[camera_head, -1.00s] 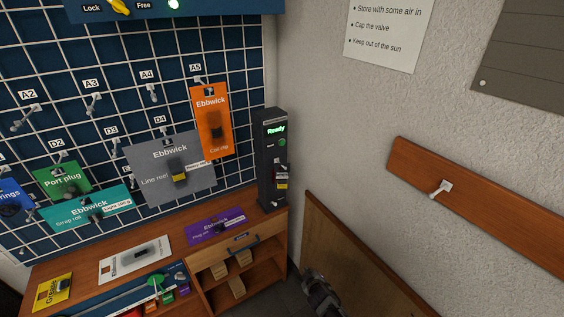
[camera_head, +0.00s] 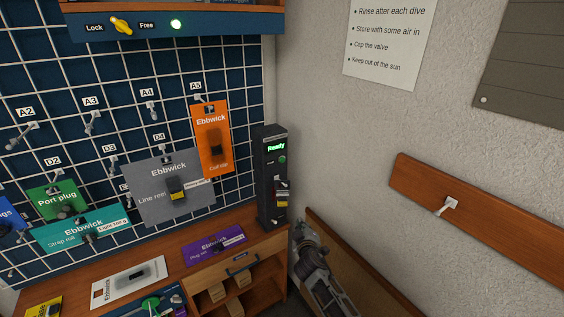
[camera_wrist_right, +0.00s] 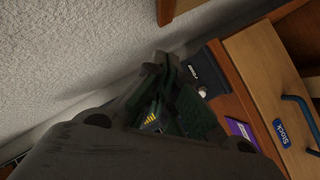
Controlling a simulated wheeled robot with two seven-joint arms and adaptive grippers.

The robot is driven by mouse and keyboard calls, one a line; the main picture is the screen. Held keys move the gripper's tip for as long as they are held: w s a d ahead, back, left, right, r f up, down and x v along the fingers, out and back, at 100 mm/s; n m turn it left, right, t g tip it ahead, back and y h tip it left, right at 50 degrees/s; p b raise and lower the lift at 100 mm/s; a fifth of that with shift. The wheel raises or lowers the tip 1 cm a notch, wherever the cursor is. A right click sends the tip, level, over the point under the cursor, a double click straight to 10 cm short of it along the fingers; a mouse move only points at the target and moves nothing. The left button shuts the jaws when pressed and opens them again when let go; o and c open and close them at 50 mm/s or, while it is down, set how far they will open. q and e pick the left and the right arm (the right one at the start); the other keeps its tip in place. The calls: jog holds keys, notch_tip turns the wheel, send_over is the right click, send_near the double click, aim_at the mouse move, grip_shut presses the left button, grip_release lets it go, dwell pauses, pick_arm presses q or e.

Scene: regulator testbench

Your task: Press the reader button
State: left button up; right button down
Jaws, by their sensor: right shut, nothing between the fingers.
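The reader (camera_head: 272,190) is a tall black box at the right end of the counter, against the pegboard. Its screen reads "Ready" in green, and a round green button (camera_head: 282,160) sits just below it. My right gripper (camera_head: 299,230) is low in front of the reader and to its right, below the button's height in the picture. In the wrist view its fingers (camera_wrist_right: 163,75) are shut and empty. Beyond them is a dark box with a small lit label (camera_wrist_right: 194,76), which looks like the reader. Whether the fingertips touch anything cannot be told. My left gripper is out of view.
The wall (camera_head: 330,130) is close on the right, with a wooden rail and hook (camera_head: 447,205). An orange card (camera_head: 212,140) hangs left of the reader. A purple card (camera_head: 214,244) lies on the counter above a drawer handle (camera_head: 243,262).

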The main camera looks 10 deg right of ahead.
aim_at(282, 160)
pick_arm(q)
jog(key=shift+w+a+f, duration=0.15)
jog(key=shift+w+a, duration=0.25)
pick_arm(e)
notch_tip(282, 160, up, 20)
jog(key=w+t+h, duration=0.1)
jog(key=t+h, duration=0.1)
jog(key=t, duration=0.1)
jog(key=shift+w+d+r+m+t, duration=0.2)
jog(key=shift+m+t, duration=0.1)
jog(key=shift+m, duration=0.1)
jog(key=shift+w+a, duration=0.1)
jog(key=shift+w, duration=0.05)
pick_arm(q)
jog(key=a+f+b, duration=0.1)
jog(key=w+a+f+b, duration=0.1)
jog(key=b, duration=0.1)
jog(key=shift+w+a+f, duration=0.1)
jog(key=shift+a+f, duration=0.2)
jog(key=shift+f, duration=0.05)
pick_arm(e)
jog(key=w+a, duration=0.3)
jog(key=w, duration=0.5)
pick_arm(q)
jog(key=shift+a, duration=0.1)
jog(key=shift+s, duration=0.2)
pick_arm(e)
jog(key=shift+d, duration=0.1)
